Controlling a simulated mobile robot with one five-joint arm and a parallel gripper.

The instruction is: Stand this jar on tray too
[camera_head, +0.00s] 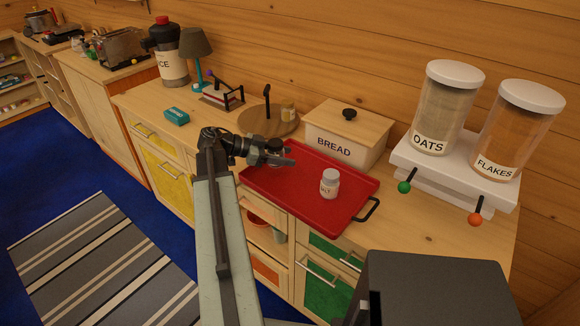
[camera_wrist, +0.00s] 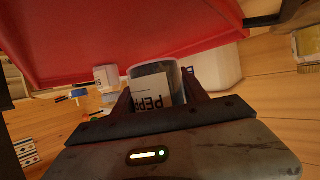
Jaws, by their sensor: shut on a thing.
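The red tray (camera_head: 300,182) lies on the wooden counter; it also fills the top of the wrist view (camera_wrist: 130,30). My gripper (camera_head: 282,157) is over the tray's back left part. It is shut on a jar (camera_head: 275,147) with dark contents. In the wrist view the jar (camera_wrist: 155,88) sits between the fingers, its label starting "PEP". I cannot tell whether its base touches the tray. A white jar (camera_head: 329,183) with a white lid stands upright on the tray, right of my gripper; it shows in the wrist view (camera_wrist: 105,77).
A bread box (camera_head: 348,137) stands behind the tray. A round wooden board (camera_head: 268,121) with a small jar is at the back left. The dispensers (camera_head: 455,173) stand at the right. The tray's front and right parts are bare.

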